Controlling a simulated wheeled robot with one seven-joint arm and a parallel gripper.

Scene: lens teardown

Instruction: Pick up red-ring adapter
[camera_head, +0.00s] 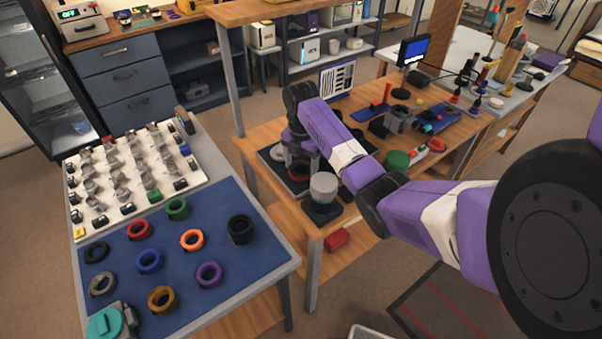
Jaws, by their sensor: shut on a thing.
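My gripper (295,161) points down over the dark tray (266,156) at the left end of the wooden workbench. A dark part with a red ring, the red-ring adapter (300,172), is right at its fingertips. The jaws are shut on it. The fingers and wrist hide part of the adapter, and I cannot tell whether it still touches the tray. Another red ring (139,230) lies apart on the blue mat at the left.
A pale cylinder on a dark base (323,187) stands close in front of my gripper. A green cylinder (396,160) is to the right on the workbench. The blue mat (215,265) holds several coloured rings. A white board (83,208) with several small parts lies behind it.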

